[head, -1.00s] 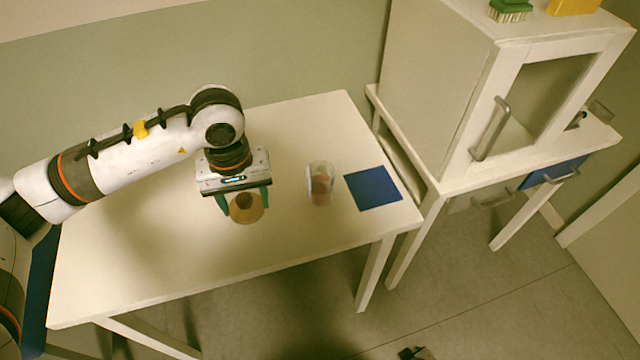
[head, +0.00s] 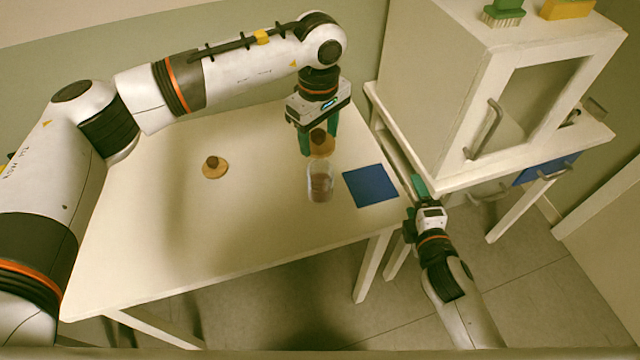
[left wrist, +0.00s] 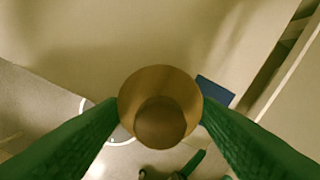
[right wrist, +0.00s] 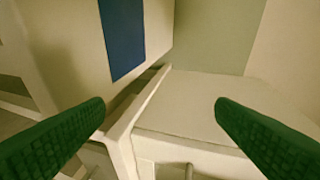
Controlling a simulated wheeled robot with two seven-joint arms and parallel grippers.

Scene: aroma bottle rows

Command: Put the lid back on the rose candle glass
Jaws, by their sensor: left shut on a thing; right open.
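My left gripper (head: 318,147) is shut on a round wooden lid (head: 322,144) with a dark knob, held in the air. The clear candle glass (head: 320,182) stands on the table with a reddish-brown fill, just nearer than the held lid in the head view. In the left wrist view the held lid (left wrist: 180,82) sits between the green fingers, and part of the glass rim (left wrist: 84,105) shows to its lower left. A second, similar lid (head: 215,171) lies on the table further left. My right gripper (head: 416,202) is open and empty beyond the table's right edge.
A blue square mat (head: 371,186) lies right of the glass, also in the right wrist view (right wrist: 122,38). A white cabinet (head: 440,90) on a side table (head: 450,182) stands at the right. The table's (head: 190,240) front and left areas are clear.

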